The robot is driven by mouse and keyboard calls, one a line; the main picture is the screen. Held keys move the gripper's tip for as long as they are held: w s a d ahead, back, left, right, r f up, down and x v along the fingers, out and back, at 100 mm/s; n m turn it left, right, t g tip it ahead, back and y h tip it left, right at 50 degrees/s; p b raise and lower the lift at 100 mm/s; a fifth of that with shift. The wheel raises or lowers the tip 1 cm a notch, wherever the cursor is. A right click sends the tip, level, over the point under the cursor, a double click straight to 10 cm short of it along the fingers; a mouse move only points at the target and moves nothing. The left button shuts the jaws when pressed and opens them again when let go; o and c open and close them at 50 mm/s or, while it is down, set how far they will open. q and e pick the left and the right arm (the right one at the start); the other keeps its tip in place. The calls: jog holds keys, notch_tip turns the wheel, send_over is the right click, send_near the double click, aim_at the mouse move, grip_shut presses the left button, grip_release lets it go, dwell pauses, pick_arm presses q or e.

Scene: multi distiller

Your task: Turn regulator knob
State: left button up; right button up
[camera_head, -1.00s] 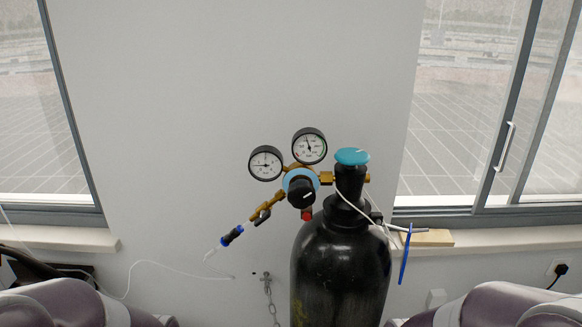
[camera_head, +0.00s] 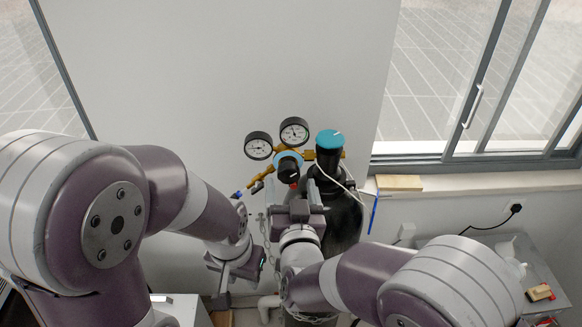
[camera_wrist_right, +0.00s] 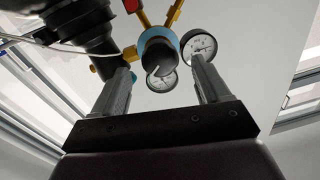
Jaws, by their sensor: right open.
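The regulator's black knob (camera_head: 288,170), with a light blue ring behind it, faces me in the head view, below two round gauges (camera_head: 294,131). In the right wrist view the knob (camera_wrist_right: 160,58) lies ahead between the two fingers. My right gripper (camera_head: 299,200) is just below and in front of the regulator, fingers pointing up to it. In its wrist view the gripper (camera_wrist_right: 164,72) is open and apart, with nothing visibly clamped. My left gripper (camera_head: 224,292) hangs low at the left of the cylinder; its fingers are too unclear to judge.
A black gas cylinder (camera_head: 343,220) with a teal valve cap (camera_head: 330,139) stands by the wall, partly hidden by my right arm. A thin white line runs from it. A window sill (camera_head: 470,184) and a side table (camera_head: 535,285) are at the right.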

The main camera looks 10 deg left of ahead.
aim_at(289, 177)
jog(key=x, duration=0.2)
jog(key=shift+w+a+r+p, duration=0.1)
jog(key=shift+w+p, duration=0.3)
jog(key=shift+w+a, duration=0.25)
jog(key=shift+w, duration=0.3)
jog(key=shift+c, duration=0.3)
